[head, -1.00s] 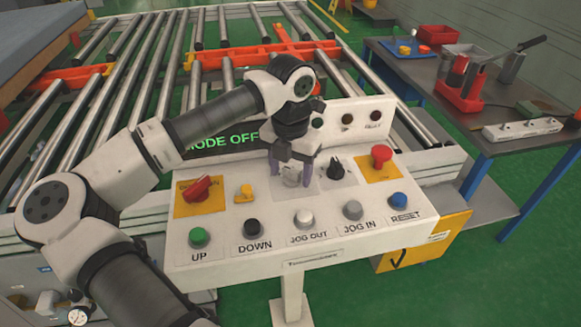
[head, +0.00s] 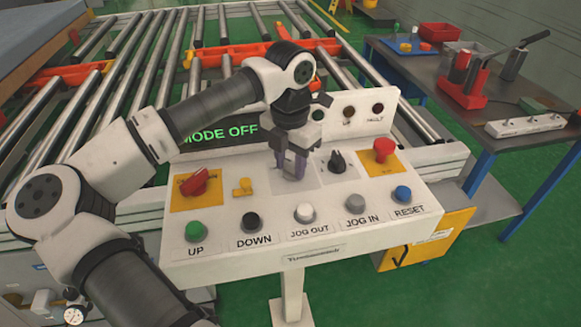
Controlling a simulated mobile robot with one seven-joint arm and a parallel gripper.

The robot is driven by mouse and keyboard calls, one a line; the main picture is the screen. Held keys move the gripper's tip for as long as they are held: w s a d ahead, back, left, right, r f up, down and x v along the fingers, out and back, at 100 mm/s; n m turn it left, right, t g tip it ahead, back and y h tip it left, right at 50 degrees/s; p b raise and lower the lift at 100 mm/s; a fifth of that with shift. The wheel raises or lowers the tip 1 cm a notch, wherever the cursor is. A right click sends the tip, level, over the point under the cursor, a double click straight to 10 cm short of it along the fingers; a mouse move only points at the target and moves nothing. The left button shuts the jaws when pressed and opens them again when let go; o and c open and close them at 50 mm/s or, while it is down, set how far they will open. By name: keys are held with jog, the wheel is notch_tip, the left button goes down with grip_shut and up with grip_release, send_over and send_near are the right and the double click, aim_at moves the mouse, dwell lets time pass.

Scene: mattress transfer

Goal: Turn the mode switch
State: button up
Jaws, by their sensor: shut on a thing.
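The white control panel (head: 335,235) stands in the middle of the head view. Its display (head: 220,134) reads "MODE OFF" in green. My gripper (head: 294,176) reaches down onto the pale square plate (head: 315,176) in the panel's upper middle. Its purple fingers are shut on a switch there, which I take to be the mode switch. The fingers hide most of this switch, so its pointer direction cannot be read. A black rotary knob (head: 337,161) is just to the right of the fingers, apart from them.
A red switch (head: 196,183) on a yellow plate and a small yellow part (head: 243,187) lie left of my gripper. A red emergency button (head: 384,149) is on the right. Labelled push buttons, such as the white JOG OUT (head: 304,213), line the front. Rollers (head: 130,95) lie behind.

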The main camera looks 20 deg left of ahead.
aim_at(289, 163)
jog(key=m+b, duration=0.2)
jog(key=m, duration=0.1)
jog(key=shift+w+a+f+m+b, duration=0.1)
jog(key=shift+m+b, duration=1)
jog(key=shift+m, duration=1.1)
jog(key=shift+a+r, duration=0.1)
jog(key=shift+r, duration=0.1)
jog(key=o, duration=1)
notch_tip(289, 163, up, 14)
jog(key=shift+f+b, duration=0.1)
jog(key=shift+b, duration=0.25)
jog(key=shift+f, duration=0.1)
